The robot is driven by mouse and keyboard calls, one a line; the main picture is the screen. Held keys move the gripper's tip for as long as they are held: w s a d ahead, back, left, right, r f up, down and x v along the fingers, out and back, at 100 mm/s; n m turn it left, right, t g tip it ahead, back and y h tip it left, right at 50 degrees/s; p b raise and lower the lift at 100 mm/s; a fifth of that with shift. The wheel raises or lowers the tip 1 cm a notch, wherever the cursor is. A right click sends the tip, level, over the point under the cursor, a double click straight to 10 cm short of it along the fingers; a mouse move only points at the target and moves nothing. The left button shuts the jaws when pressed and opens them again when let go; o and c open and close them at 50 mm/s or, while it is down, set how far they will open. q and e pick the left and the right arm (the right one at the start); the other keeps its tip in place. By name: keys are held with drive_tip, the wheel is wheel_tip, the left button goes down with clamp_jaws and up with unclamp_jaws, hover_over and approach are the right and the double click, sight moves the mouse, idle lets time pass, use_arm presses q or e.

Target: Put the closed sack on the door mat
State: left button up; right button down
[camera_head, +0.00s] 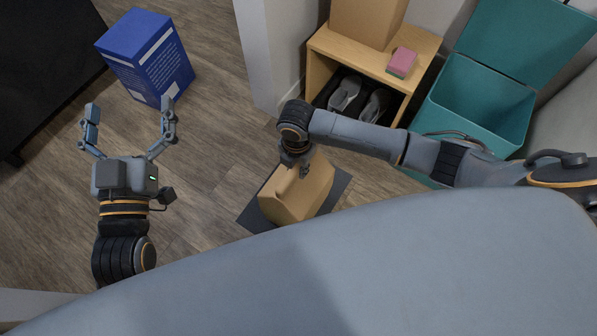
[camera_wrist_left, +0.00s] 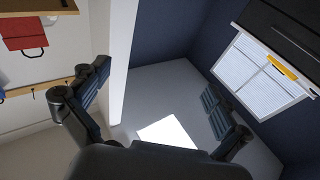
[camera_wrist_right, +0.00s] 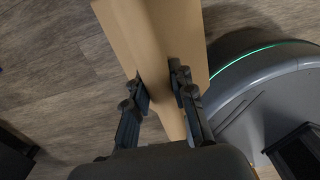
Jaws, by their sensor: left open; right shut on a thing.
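The sack (camera_head: 305,193) is a tan, paper-like bag with its top pinched together. It is over the dark grey door mat (camera_head: 256,217), which shows around its edges; I cannot tell whether the sack touches the mat. My right gripper (camera_head: 303,172) is shut on the sack's top. In the right wrist view the tan sack (camera_wrist_right: 180,40) is between the two fingers of the right gripper (camera_wrist_right: 160,92). My left gripper (camera_head: 130,122) is open and empty, fingers spread, above the floor at the left. It also shows open in the left wrist view (camera_wrist_left: 160,100).
A blue box (camera_head: 148,58) stands on the floor at the upper left. A wooden shelf (camera_head: 325,45) holds grey shoes (camera_head: 345,95), a cardboard box (camera_head: 365,18) and a pink sponge-like block (camera_head: 401,62). An open teal bin (camera_head: 475,105) stands at the right. Wood floor is clear left of the mat.

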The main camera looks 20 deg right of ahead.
drive_tip(key=shift+d+f, duration=0.15)
drive_tip(key=shift+f, duration=0.1)
wheel_tip(320, 180, down, 3)
drive_tip(key=shift+r+b, duration=0.1)
drive_tip(key=shift+b, duration=0.65)
use_arm(q)
wheel_tip(320, 180, up, 6)
drive_tip(key=s+t+h, duration=0.1)
drive_tip(key=s+t, duration=0.1)
drive_tip(key=t, duration=0.2)
drive_tip(key=shift+s, duration=0.3)
drive_tip(key=shift+d, duration=0.1)
use_arm(e)
drive_tip(key=c, duration=1.1)
unclamp_jaws()
drive_tip(key=shift+f, duration=0.2)
drive_tip(key=shift+r, duration=0.1)
